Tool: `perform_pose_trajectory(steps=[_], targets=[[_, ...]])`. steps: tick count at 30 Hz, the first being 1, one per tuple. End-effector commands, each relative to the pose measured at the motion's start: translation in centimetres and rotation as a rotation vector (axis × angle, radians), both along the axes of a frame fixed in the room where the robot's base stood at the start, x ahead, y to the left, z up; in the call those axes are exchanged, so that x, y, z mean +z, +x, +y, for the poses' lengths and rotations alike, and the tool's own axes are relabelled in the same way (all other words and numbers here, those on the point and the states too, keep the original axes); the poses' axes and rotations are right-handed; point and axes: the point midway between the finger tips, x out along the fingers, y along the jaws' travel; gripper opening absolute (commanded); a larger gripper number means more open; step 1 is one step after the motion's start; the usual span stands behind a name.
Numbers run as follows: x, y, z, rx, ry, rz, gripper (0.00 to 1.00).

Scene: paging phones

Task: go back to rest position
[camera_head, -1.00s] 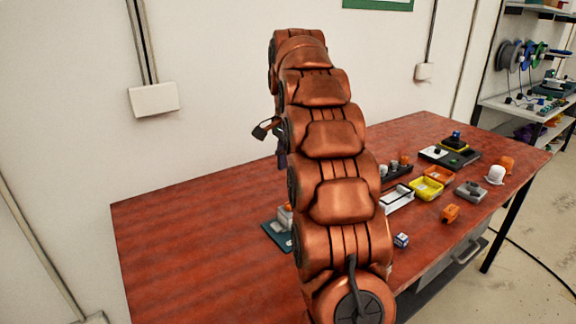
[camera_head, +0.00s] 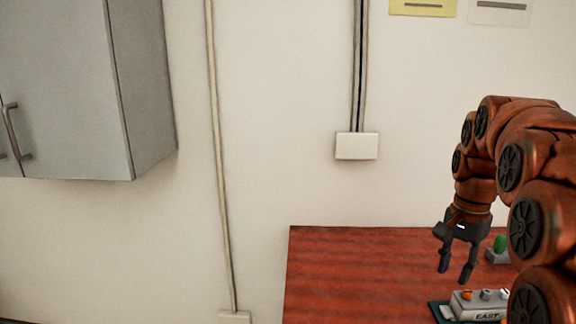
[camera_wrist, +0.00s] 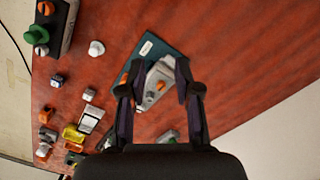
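My gripper (camera_head: 457,277) hangs at the end of my bent arm on the right of the head view, fingers pointing down above the red table (camera_head: 350,275). Its fingers are apart with nothing between them. A grey box marked EAST (camera_head: 487,306) with orange and grey knobs stands on a dark teal base (camera_head: 440,312) below the gripper. In the wrist view the gripper (camera_wrist: 157,78) is open, and the grey box (camera_wrist: 157,92) shows beyond the fingertips, apart from them.
A grey block with a green knob (camera_head: 500,248) stands right of the gripper. The wrist view shows a yellow tray (camera_wrist: 72,134), a white knob (camera_wrist: 96,48) and several small items at left. A grey cabinet (camera_head: 65,85) hangs at upper left. The table's left part is bare.

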Motion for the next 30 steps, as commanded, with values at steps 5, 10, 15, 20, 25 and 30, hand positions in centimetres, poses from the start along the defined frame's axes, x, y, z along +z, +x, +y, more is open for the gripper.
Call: perform_pose_trajectory(steps=[5, 10, 15, 20, 25, 30], targets=[[0.0, -3.6, 3.7, 0.150, 0.011, 0.016, 0.33], [-0.5, -7.2, 6.7, 0.292, 0.021, 0.029, 0.33], [-1.5, -11.1, 9.3, 0.436, 0.034, 0.045, 0.33], [-2.6, -15.0, 11.3, 0.570, 0.044, 0.055, 0.33], [-4.1, -19.5, 13.2, 0.712, 0.059, 0.075, 0.33], [-5.8, -23.7, 14.4, 0.847, 0.072, 0.087, 0.33]])
